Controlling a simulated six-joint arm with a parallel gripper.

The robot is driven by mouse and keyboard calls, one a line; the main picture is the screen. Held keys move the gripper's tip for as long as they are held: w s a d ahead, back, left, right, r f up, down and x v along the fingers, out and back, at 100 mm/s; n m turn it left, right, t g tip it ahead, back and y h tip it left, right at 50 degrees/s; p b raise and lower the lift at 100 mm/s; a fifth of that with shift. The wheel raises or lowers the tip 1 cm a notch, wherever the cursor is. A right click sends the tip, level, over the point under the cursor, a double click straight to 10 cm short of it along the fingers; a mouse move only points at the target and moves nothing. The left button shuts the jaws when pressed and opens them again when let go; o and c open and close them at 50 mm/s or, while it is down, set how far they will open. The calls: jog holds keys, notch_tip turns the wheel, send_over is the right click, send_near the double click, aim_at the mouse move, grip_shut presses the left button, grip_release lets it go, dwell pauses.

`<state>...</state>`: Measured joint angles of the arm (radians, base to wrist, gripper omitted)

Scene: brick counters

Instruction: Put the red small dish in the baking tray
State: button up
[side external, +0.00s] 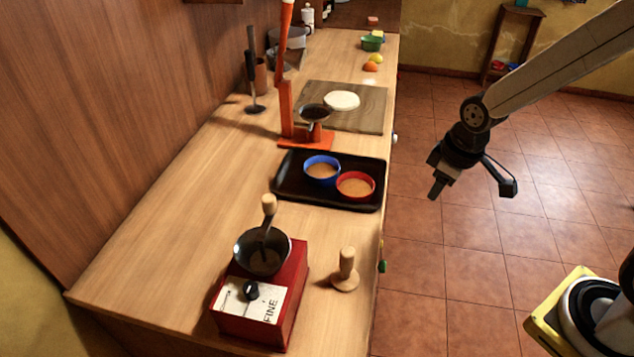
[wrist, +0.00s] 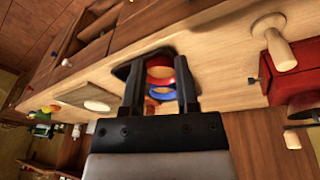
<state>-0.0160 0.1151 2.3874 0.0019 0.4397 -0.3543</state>
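The red small dish (side external: 355,186) stands upright in the front right part of the black baking tray (side external: 292,192), with something brown in it. A blue small dish (side external: 321,170) with similar brown contents is in the tray beside it. My gripper (side external: 472,191) is open and empty, off to the right of the counter and above the floor, apart from the tray. In the wrist view the red dish (wrist: 160,74) and blue dish (wrist: 161,92) show between the two fingers of my gripper (wrist: 161,90), some way off. The fingers hide part of the baking tray (wrist: 150,56).
A red coffee grinder (side external: 262,290) and a wooden tamper (side external: 346,270) stand at the front of the counter. Behind the tray are an orange stand (side external: 300,142) and a cutting board (side external: 360,117) with flat white dough (side external: 342,100). Bare counter lies left of the tray.

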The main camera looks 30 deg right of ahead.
jog(key=s+m, duration=0.2)
jog(key=s, duration=0.1)
jog(key=s+m, duration=0.1)
jog(key=m, duration=0.1)
jog(key=shift+s+d+f, duration=0.25)
jog(key=shift+s+f, duration=0.1)
dwell(0.9)
